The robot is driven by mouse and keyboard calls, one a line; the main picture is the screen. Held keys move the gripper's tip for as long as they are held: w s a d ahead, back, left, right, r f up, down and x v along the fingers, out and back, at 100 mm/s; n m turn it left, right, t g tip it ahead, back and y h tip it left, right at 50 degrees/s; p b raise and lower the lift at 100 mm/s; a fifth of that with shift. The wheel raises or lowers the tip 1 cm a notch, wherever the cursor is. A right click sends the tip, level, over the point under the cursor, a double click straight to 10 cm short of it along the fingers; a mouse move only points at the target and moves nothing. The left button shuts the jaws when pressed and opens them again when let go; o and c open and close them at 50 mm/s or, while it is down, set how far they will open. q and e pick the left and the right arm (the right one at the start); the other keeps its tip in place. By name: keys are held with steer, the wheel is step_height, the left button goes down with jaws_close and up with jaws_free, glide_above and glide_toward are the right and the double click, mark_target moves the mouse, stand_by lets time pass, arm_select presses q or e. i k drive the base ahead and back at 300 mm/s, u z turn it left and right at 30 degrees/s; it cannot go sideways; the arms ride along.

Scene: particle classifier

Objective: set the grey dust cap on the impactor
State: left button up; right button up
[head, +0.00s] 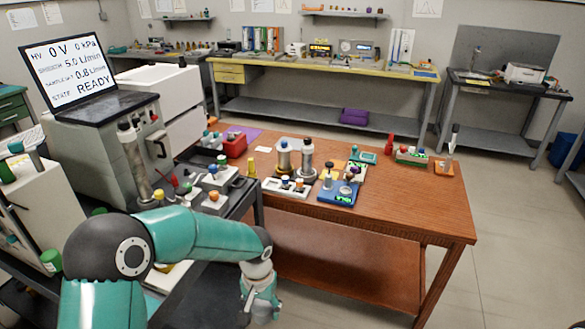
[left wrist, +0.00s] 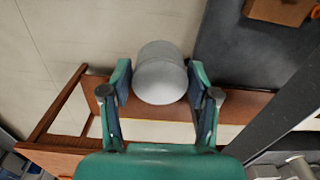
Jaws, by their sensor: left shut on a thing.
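The grey dust cap (left wrist: 160,72) is a smooth, rounded grey piece between the two fingers of my left gripper (left wrist: 160,85) in the left wrist view. The fingers are closed on its sides. Two upright metal cylinders (head: 283,157) (head: 307,158) stand on the table, and another metal column (head: 137,160) is on the instrument at left. I cannot tell which is the impactor. My right gripper is out of view.
The instrument with a screen (head: 66,70) reading READY and a dark bench stand at left. Floor is open at right.

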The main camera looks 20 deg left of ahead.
mark_target(284, 160)
steer(key=i, duration=1.7)
